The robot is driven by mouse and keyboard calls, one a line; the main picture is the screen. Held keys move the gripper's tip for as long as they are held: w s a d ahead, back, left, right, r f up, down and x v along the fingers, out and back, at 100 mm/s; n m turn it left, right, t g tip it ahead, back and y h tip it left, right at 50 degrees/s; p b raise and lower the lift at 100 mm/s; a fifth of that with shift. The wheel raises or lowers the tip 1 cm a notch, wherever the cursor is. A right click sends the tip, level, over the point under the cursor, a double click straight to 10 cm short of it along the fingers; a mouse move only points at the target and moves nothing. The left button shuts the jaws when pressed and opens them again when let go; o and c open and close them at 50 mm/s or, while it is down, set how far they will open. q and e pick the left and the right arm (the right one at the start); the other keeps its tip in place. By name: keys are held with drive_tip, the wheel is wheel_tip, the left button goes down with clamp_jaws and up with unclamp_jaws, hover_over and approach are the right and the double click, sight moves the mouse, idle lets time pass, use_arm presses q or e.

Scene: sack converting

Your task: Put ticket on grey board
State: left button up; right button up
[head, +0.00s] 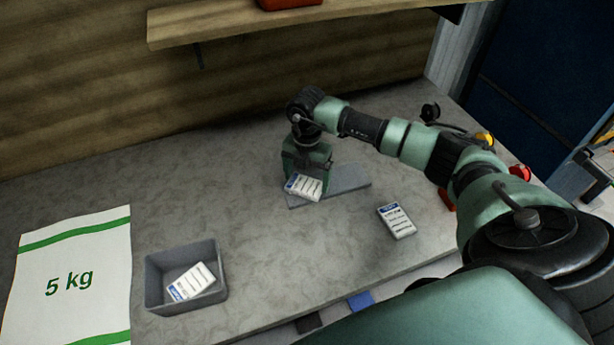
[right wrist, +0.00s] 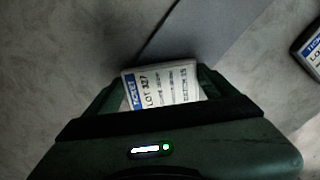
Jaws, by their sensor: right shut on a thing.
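A white ticket with a blue band (head: 304,187) is held in my right gripper (head: 306,174), which is shut on it. The grey board (head: 346,181) lies flat on the table. The held ticket is at the left part of the board and hides some of it; whether it touches the board I cannot tell. The board also shows in the right wrist view (right wrist: 215,38). A second ticket (head: 396,221) lies on the table right of the board. My left gripper is not in view.
A grey bin (head: 221,268) with another ticket (head: 192,281) inside stands at the front left. A white 5 kg sack (head: 73,245) is at the far left. A wooden shelf (head: 220,27) hangs above the back. The table's middle left is clear.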

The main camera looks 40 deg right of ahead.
sight(307, 181)
drive_tip(key=shift+f, duration=0.15)
drive_tip(key=o, duration=1.3)
drive_tip(key=shift+o, duration=0.2)
drive_tip(key=shift+r, duration=0.35)
wheel_tip(307, 181, up, 12)
drive_tip(key=b, duration=0.2)
drive_tip(key=shift+f, duration=0.15)
